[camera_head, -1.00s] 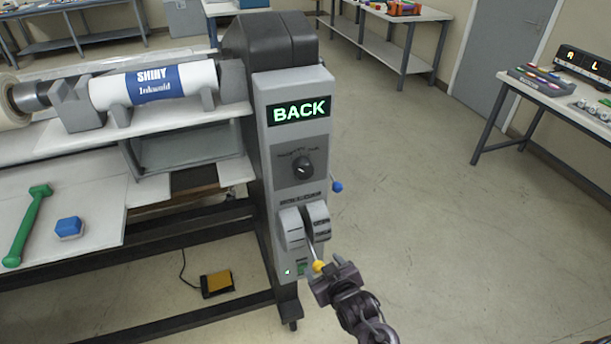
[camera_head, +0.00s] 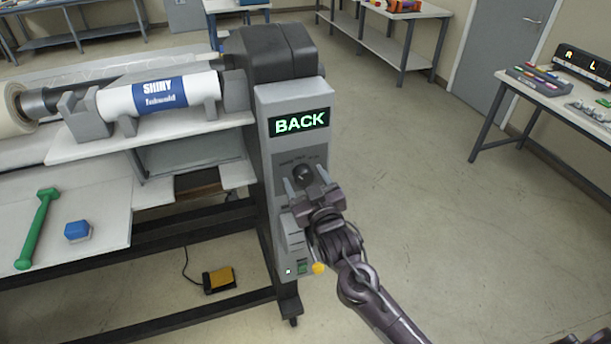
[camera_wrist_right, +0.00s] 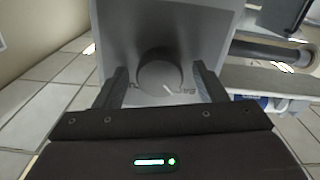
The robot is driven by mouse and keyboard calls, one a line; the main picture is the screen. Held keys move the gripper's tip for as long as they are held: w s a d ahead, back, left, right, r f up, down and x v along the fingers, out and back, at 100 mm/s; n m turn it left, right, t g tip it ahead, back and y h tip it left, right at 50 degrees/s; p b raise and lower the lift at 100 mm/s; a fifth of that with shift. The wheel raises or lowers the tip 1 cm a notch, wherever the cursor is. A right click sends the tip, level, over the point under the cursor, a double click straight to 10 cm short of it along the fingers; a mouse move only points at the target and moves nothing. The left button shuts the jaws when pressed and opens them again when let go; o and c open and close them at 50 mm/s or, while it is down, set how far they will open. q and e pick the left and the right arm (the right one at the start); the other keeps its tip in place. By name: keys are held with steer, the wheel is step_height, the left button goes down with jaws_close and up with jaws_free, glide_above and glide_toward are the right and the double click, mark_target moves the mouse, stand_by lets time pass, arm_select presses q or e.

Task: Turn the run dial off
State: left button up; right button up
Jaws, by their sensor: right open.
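The run dial (camera_head: 303,173) is a dark round knob on the grey control panel (camera_head: 262,112), below a green-lit display (camera_head: 299,122) reading BACK. My right gripper (camera_head: 304,186) is open just in front of and below the dial, its fingers pointing at it. In the right wrist view the dial (camera_wrist_right: 160,74) lies between the two spread fingers (camera_wrist_right: 160,88), with a gap on each side. A light pointer mark shows on its face, toward the lower right. The dial's lettering is too small to read. My left gripper is not in view.
A yellow-knobbed lever (camera_head: 318,268) is below my right gripper, partly hidden by my arm. A green hammer-like tool (camera_head: 37,228) and a blue block (camera_head: 77,230) lie on the left shelf. A foot pedal (camera_head: 219,279) is on the floor. Floor to the right is open.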

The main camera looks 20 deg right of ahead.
steer(key=shift+w, duration=0.1)
steer(key=shift+c, duration=0.8)
steer(key=c, duration=0.8)
steer(key=shift+c, duration=0.2)
steer(key=m, duration=0.8)
steer(key=shift+m+b, duration=0.3)
steer(key=shift+b, duration=0.05)
